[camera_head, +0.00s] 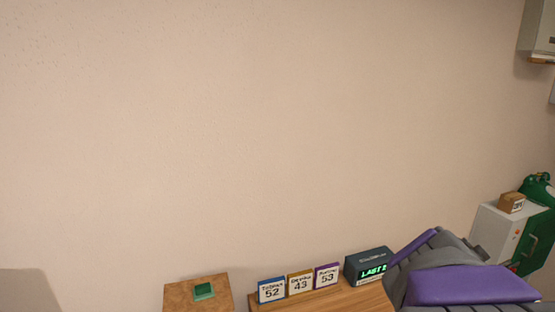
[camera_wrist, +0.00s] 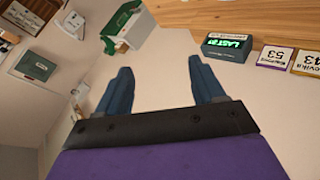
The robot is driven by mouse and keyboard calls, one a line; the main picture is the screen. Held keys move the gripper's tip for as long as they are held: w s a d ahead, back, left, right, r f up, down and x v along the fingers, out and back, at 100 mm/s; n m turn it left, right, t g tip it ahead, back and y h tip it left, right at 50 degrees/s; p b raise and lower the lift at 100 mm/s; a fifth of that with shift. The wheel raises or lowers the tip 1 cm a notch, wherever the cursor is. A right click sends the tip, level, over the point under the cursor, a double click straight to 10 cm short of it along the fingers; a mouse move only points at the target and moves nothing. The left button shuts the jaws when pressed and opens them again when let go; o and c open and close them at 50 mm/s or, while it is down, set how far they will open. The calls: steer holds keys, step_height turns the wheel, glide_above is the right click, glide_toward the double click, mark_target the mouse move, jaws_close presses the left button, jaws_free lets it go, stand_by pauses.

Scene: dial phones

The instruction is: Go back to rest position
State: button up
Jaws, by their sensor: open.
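My gripper (camera_wrist: 160,65) shows in the wrist view with its two blue-grey fingers spread apart and nothing between them. Behind the gap is a pale surface. In the head view, my purple and grey arm fills the lower right corner, and its fingers cannot be made out there. The arm overlaps the right edge of a dark display box (camera_head: 368,266) with green lettering, which also shows in the wrist view (camera_wrist: 228,47).
Three number cards, blue (camera_head: 271,290), gold (camera_head: 300,282) and purple (camera_head: 327,275), stand on a wooden surface (camera_head: 345,299). A wooden block (camera_head: 178,297) bears a green button (camera_head: 204,291). A white and green machine (camera_head: 497,233) stands at right. The wall (camera_head: 220,130) is bare.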

steer(key=s+a+f+g+y, duration=0.2)
steer(key=s+a+f, duration=0.2)
steer(key=s, duration=0.2)
steer(key=s+a+f+m+g+y, duration=0.1)
steer(key=s+a+f+g+y, duration=0.1)
steer(key=s+a+f, duration=0.3)
steer(key=shift+s+f, duration=0.2)
steer(key=shift+s, duration=1.05)
steer(key=s+a+f+g+y, duration=0.1)
steer(key=s+a, duration=0.2)
steer(key=s, duration=0.1)
steer(key=s+a+f+g+y, duration=0.1)
steer(key=s+a+f, duration=0.1)
steer(key=s+a, duration=0.2)
steer(key=s+a+f+g+y, duration=0.1)
steer(key=s+a+g+y, duration=0.1)
steer(key=s+a, duration=0.2)
steer(key=shift+s+a+f+b, duration=0.1)
steer(key=shift+s+f+b, duration=0.1)
steer(key=shift+s, duration=0.2)
steer(key=shift+s+a+f+b, duration=0.1)
steer(key=shift+s+b, duration=0.05)
steer(key=shift+s, duration=0.2)
